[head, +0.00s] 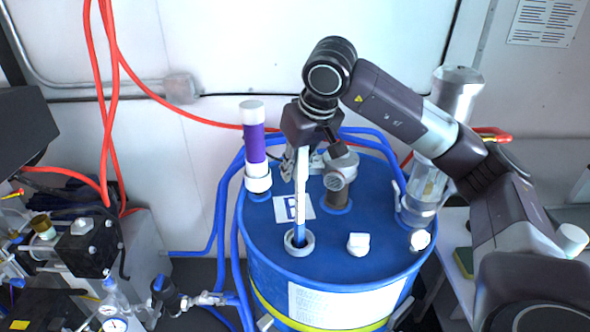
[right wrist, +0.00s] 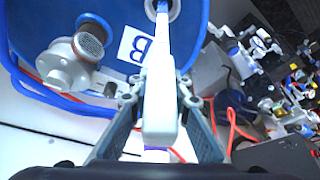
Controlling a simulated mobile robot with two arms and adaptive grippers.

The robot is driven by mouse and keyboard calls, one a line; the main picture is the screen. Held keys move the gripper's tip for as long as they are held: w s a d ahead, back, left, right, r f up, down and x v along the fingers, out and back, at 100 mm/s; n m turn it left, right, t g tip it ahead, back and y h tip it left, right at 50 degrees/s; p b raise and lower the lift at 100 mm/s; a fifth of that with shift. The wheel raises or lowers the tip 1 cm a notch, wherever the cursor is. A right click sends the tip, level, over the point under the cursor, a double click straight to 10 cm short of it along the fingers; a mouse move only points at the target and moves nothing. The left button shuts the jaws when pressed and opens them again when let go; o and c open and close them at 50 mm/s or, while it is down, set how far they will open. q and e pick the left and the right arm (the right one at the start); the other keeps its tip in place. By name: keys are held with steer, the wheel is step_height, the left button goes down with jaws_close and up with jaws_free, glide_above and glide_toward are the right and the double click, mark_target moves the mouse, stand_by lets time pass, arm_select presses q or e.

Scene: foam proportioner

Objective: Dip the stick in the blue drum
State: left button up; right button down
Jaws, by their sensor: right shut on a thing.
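The blue drum (head: 340,255) stands upright in the middle of the head view, with a label marked B on its lid. My right gripper (head: 298,168) is above the lid and shut on the white upper part of the stick (head: 301,190). The stick is nearly upright, and its lower part is blue. Its lower end reaches the white-ringed opening (head: 300,249) in the lid and appears to enter it; the tip is hidden. In the right wrist view the stick (right wrist: 160,95) is between the fingers of the gripper (right wrist: 160,105). My left gripper is not in view.
A purple and white cylinder (head: 254,140), a grey capped fitting (head: 341,172), a white cap (head: 358,244) and a clear tube (head: 428,185) stand on the lid. Blue hoses (head: 224,200) run around the drum. Pump equipment (head: 88,247) is at the left.

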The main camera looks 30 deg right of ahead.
step_height(320, 180, up, 13)
steer(key=p, duration=1)
steer(key=shift+r, duration=0.15)
stand_by(0.4)
